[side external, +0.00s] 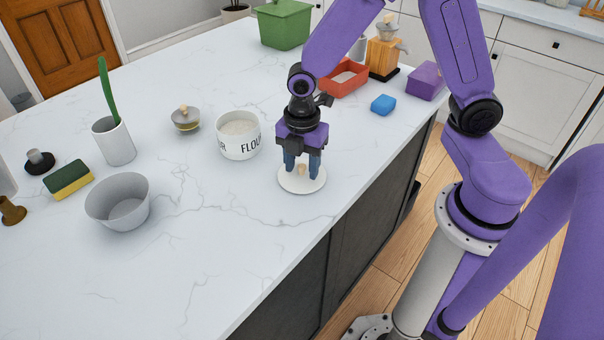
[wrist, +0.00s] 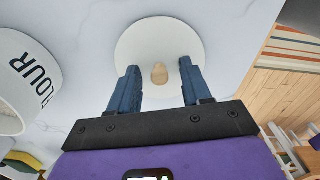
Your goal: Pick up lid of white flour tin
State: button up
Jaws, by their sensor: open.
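The white lid (side external: 296,185) lies flat on the counter near its front edge, with a small wooden knob (side external: 302,170) on top. It also shows in the wrist view (wrist: 158,31), with the knob (wrist: 159,74) near its middle. My gripper (side external: 302,173) is open and points down over the lid. In the wrist view my gripper's blue fingers (wrist: 159,72) stand on either side of the knob, apart from it. The white flour tin (side external: 238,143), marked FLOUR, stands without a lid to the left of my gripper. Its lettered side shows in the wrist view (wrist: 40,80).
A grey bowl (side external: 118,205), a white cup (side external: 114,143) with a green utensil and a sponge (side external: 68,181) are at the left. A glass bowl (side external: 186,119) is behind the tin. A red box (side external: 345,85) and blue block (side external: 383,104) are behind my gripper. The front counter is clear.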

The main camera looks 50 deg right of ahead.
grip_shut()
jog(key=shift+r, duration=0.1)
